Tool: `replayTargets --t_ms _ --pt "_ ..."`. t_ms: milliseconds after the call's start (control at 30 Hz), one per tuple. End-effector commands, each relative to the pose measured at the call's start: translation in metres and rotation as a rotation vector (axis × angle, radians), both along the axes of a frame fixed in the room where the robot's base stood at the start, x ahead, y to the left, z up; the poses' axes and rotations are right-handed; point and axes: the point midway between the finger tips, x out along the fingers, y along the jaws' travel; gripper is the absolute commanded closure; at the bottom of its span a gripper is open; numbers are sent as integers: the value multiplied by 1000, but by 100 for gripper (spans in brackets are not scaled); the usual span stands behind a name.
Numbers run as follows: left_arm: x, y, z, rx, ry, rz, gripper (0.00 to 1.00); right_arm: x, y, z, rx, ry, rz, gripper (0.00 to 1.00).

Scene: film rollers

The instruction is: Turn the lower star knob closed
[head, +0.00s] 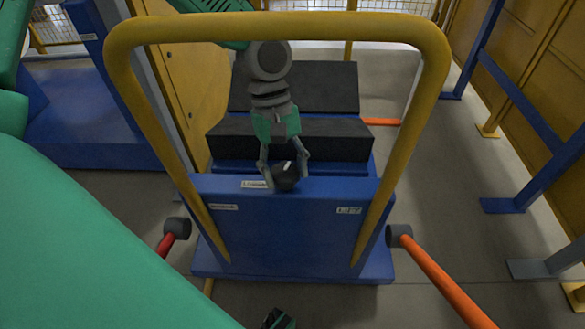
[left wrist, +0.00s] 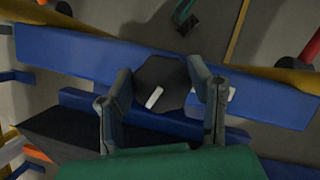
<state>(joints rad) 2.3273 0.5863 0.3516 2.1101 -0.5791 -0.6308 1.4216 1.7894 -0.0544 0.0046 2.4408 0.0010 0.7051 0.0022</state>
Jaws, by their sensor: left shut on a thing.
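The star knob (head: 286,176) is dark grey with a white mark. It sits at the top edge of the blue panel of the lift cart, and I see it face-on in the left wrist view (left wrist: 165,80). My left gripper (head: 283,172) reaches down to it, with one finger on each side, and is shut on the knob. The fingers also flank it in the left wrist view (left wrist: 167,92) and hide parts of its rim. A small dark and green part (head: 278,319) at the bottom edge may be my right gripper; its jaws cannot be made out.
A yellow tube handle (head: 275,27) arches over the blue panel (head: 285,225), around my left gripper. Black blocks (head: 330,140) lie behind the panel. A red bar (head: 167,244) and an orange bar (head: 447,280) stick out at the sides. Blue posts (head: 540,165) stand at right.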

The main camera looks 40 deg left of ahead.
Motion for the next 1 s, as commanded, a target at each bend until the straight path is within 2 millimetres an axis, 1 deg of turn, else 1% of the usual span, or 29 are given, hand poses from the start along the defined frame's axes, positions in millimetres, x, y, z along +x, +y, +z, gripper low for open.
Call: replayTargets --t_ms 33,167,267,367,600,800,1000 --pt "5 2 1 4 -12 -1 83 0 0 3 0 0 0 60" --pt "5 3 3 7 -13 -31 83 0 0 13 0 0 0 60" --pt "6 3 4 9 -13 -73 82 0 0 26 0 0 0 60" --pt "5 3 6 10 -12 -135 83 0 -1 44 0 0 0 60" --pt "5 3 7 10 -13 -343 82 1 -2 88 0 0 0 60" --pt "6 2 6 9 -15 -534 82 1 -2 114 0 0 0 60" --pt "6 1 5 7 -17 -726 82 1 -3 135 0 0 0 60"
